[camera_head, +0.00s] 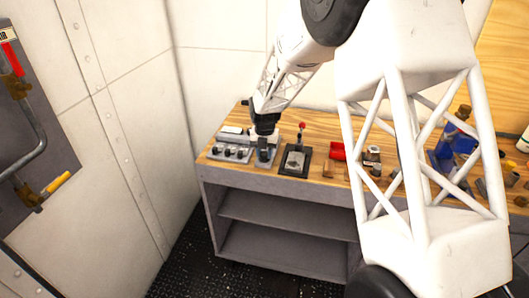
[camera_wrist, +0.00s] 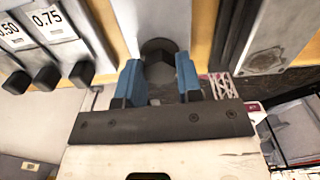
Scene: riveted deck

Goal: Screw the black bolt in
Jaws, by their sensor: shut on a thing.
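In the wrist view the black bolt (camera_wrist: 160,50) has a dark hex head and sits at a grey metal block (camera_wrist: 155,15). The two blue fingers of my gripper (camera_wrist: 159,76) are closed on either side of the bolt head. In the head view my gripper (camera_head: 265,134) reaches down to the left part of the workbench, over the small block. The bolt is too small and covered there to make out. How deep the bolt sits in the block cannot be told.
Left of my gripper, a block with labels 0.50 and 0.75 (camera_wrist: 45,22) carries several black bolts (camera_wrist: 82,73). A dark plate with a red-knobbed lever (camera_head: 295,160) stands to the right on the wooden-topped bench (camera_head: 240,176). A red item (camera_head: 337,151) lies further right.

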